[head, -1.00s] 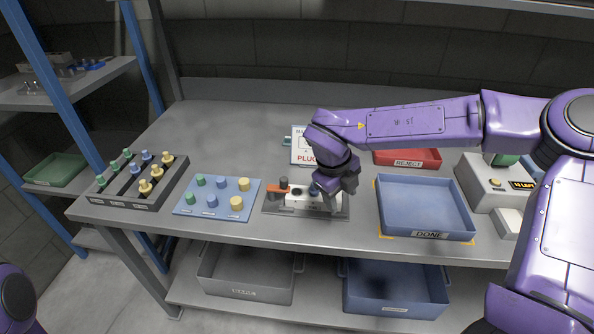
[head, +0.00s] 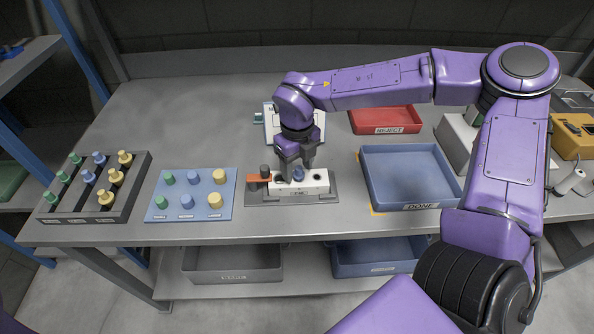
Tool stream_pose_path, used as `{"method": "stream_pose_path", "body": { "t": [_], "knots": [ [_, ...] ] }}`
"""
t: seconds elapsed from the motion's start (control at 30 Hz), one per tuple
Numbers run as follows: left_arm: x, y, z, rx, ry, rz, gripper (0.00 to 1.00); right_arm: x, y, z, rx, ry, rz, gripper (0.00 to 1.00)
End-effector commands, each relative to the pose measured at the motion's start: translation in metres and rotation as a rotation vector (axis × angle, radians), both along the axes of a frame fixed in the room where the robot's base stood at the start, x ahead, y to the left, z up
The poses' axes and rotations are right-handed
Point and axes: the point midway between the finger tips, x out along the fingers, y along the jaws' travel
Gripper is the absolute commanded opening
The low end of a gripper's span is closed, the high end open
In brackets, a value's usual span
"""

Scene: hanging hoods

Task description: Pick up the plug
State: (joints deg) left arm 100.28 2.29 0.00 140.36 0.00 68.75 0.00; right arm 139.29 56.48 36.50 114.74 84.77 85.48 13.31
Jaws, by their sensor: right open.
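A blue plug (head: 298,176) stands in the white block (head: 318,183) of the grey fixture (head: 264,200), with dark holes showing in the block. My right gripper (head: 297,169) points down over the block, its fingers open on either side of the blue plug. Whether a finger touches the plug I cannot tell. More plugs in green, blue and yellow stand in the dark rack (head: 130,186) at the left and on the light blue board (head: 171,202) beside the fixture. My left gripper is not in view.
The blue DONE tray (head: 410,175) is right of the fixture and looks empty. A red REJECT tray (head: 385,120) lies behind it. A white sign (head: 270,123) stands behind the gripper. Bins sit on the shelf below. The table's back left is clear.

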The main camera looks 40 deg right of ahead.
Motion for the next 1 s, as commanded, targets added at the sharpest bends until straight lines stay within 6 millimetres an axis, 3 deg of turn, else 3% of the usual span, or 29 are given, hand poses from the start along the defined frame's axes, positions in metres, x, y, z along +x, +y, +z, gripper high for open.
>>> {"method": "stream_pose_path", "body": {
  "t": [0.27,0.33,0.43,0.47,0.83,1.0],
  "knots": [
    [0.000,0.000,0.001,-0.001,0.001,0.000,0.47,-0.001,-0.001,-0.009,0.000,-0.001,-0.001,0.56],
    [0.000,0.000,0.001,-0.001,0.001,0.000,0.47,-0.001,-0.001,-0.009,0.000,-0.001,-0.001,0.40],
    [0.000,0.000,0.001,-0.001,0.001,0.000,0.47,-0.001,-0.001,-0.009,0.000,-0.001,-0.001,0.07],
    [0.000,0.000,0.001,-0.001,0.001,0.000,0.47,-0.001,-0.001,-0.009,0.000,-0.001,-0.001,0.03],
    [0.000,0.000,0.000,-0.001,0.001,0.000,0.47,0.000,-0.001,-0.006,0.000,-0.003,-0.002,0.03],
    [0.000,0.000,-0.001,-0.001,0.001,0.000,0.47,0.000,-0.001,0.013,-0.001,-0.005,-0.003,0.03]
  ]
}}
